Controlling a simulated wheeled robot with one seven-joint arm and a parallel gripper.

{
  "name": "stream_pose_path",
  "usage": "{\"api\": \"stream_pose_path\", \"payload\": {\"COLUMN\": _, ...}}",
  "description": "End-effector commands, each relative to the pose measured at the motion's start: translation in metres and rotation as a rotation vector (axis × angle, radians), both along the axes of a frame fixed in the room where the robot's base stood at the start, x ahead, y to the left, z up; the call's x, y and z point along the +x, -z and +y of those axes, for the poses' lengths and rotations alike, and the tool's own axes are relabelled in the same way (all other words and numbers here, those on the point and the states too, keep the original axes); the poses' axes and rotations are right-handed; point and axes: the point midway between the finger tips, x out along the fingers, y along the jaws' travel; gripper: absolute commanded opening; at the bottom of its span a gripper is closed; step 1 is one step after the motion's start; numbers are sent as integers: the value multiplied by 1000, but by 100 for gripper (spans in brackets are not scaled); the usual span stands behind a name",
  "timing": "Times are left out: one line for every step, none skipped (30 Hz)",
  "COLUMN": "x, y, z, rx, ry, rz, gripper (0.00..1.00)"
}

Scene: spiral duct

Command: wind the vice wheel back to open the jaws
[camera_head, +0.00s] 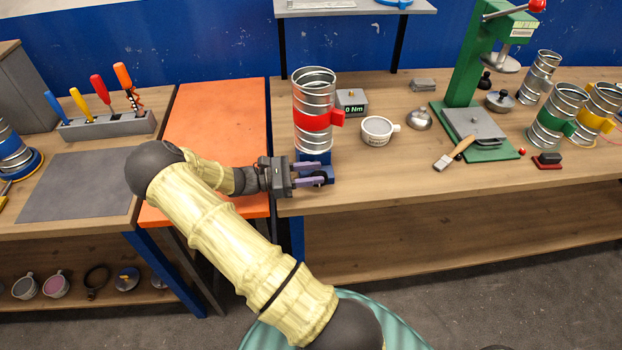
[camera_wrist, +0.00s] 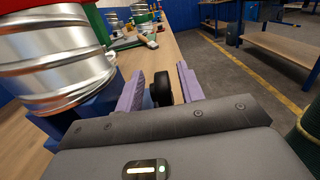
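A blue vice (camera_head: 318,158) stands at the front left edge of the wooden bench, with a silver spiral duct (camera_head: 314,88) upright in it, wearing a red band (camera_head: 311,121). The dark vice wheel (camera_wrist: 160,89) sits between the two purple fingers of my gripper (camera_wrist: 157,78) in the wrist view. The fingers are apart, and a narrow gap seems to show on each side of the wheel. In the head view my gripper (camera_head: 321,174) reaches in from the left, low beside the vice. The jaws are mostly hidden by the duct and my gripper.
A small grey box reading 0 Nm (camera_head: 352,102) and a white cup (camera_head: 378,130) stand right of the duct. A green press (camera_head: 466,75) and more ducts (camera_head: 558,115) are farther right. An orange panel (camera_head: 215,120) lies left. The floor in front is clear.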

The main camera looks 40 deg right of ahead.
Motion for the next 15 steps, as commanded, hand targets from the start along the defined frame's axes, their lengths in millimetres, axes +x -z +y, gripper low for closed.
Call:
{"api": "stream_pose_path", "payload": {"x": 1, "y": -9, "z": 1, "rx": 0, "ry": -1, "rz": -4, "gripper": 38}}
{"api": "stream_pose_path", "payload": {"x": 1, "y": -15, "z": 1, "rx": 0, "ry": -1, "rz": -4, "gripper": 38}}
{"api": "stream_pose_path", "payload": {"x": 1, "y": -22, "z": 1, "rx": -1, "ry": -1, "rz": -3, "gripper": 38}}
{"api": "stream_pose_path", "payload": {"x": 0, "y": -28, "z": 1, "rx": 0, "ry": -1, "rz": -4, "gripper": 38}}
{"api": "stream_pose_path", "payload": {"x": 1, "y": -34, "z": 1, "rx": 0, "ry": -2, "rz": -4, "gripper": 38}}
{"api": "stream_pose_path", "payload": {"x": 1, "y": -41, "z": 1, "rx": 0, "ry": -1, "rz": -4, "gripper": 38}}
{"api": "stream_pose_path", "payload": {"x": 1, "y": -47, "z": 1, "rx": 0, "ry": -1, "rz": -4, "gripper": 38}}
{"api": "stream_pose_path", "payload": {"x": 0, "y": -52, "z": 0, "rx": 0, "ry": -1, "rz": -4, "gripper": 38}}
{"api": "stream_pose_path", "payload": {"x": 1, "y": -58, "z": 0, "rx": 0, "ry": -2, "rz": -2, "gripper": 38}}
{"api": "stream_pose_path", "payload": {"x": 1, "y": -62, "z": 1, "rx": 0, "ry": -3, "rz": -1, "gripper": 38}}
{"api": "stream_pose_path", "payload": {"x": 1, "y": -65, "z": 1, "rx": 1, "ry": -3, "rz": -3, "gripper": 38}}
{"api": "stream_pose_path", "payload": {"x": 1, "y": -69, "z": 1, "rx": 0, "ry": -3, "rz": -2, "gripper": 38}}
{"api": "stream_pose_path", "payload": {"x": 1, "y": -71, "z": 1, "rx": 0, "ry": -3, "rz": -1, "gripper": 38}}
{"api": "stream_pose_path", "payload": {"x": 1, "y": -73, "z": 1, "rx": 0, "ry": -3, "rz": 0, "gripper": 38}}
{"api": "stream_pose_path", "payload": {"x": 1, "y": -74, "z": 1, "rx": 0, "ry": -2, "rz": 0, "gripper": 38}}
